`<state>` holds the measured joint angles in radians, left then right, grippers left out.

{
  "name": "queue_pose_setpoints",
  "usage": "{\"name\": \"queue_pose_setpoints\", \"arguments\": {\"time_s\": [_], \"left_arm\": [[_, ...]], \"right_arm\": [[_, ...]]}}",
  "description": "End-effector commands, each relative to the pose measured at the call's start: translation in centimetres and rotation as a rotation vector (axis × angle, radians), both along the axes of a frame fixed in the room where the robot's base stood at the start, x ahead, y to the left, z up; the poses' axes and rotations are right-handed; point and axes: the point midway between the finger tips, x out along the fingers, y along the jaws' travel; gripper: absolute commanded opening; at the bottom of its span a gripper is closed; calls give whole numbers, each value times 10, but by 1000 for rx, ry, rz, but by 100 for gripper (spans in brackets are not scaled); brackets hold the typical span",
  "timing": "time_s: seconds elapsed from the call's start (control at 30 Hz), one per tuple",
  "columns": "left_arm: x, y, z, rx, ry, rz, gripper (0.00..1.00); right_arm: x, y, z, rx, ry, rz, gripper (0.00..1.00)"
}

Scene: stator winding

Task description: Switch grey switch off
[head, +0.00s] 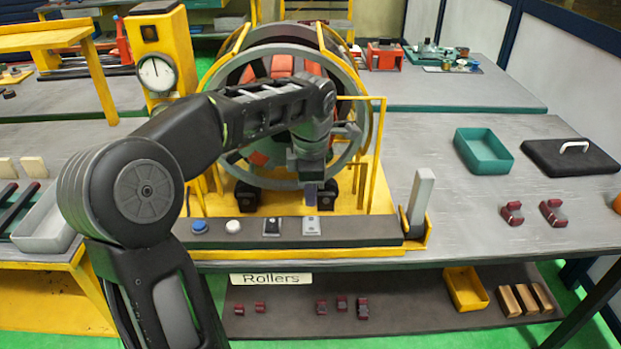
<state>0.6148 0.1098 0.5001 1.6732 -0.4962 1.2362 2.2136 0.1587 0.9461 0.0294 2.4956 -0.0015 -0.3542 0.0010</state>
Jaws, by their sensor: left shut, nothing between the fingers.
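A dark control panel (370,230) runs along the front of the yellow stator stand. The grey switch (312,228) is a small light-grey plate at the right of the panel's row of controls. Its lever position is too small to tell. My left gripper (318,204) points down just above and behind the grey switch. It is shut and empty, and I cannot tell whether it touches the switch. My right gripper is out of view.
A black switch (271,228), a white button (233,227) and a blue button (199,227) sit left of the grey switch. A grey upright lever (421,200) stands at the panel's right end. The big stator ring (356,95) rises behind. The table on the right has free room.

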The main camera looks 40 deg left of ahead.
Motion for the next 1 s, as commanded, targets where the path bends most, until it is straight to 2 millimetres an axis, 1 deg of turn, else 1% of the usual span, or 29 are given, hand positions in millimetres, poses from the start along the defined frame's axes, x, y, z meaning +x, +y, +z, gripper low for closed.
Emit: {"name": "queue_pose_setpoints", "arguments": {"time_s": [0.03,0.1,0.2,0.33,0.5,0.77,0.87,0.97,1.0], "left_arm": [[0,1,-10,-2,4,-1,0],[2,2,-23,-2,5,0,0],[4,3,-38,-2,2,0,0],[6,5,-51,1,0,2,0],[7,5,-58,1,-2,0,0],[7,5,-58,2,-2,0,0],[7,5,-62,2,-2,1,0],[10,6,-71,1,-3,-2,0],[9,6,-64,1,-2,-1,0]], "right_arm": [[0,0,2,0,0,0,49],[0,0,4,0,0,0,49],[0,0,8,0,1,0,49],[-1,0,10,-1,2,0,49],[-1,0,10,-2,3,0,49],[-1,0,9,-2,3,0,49],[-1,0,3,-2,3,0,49],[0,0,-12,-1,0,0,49],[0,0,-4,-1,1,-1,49]]}}
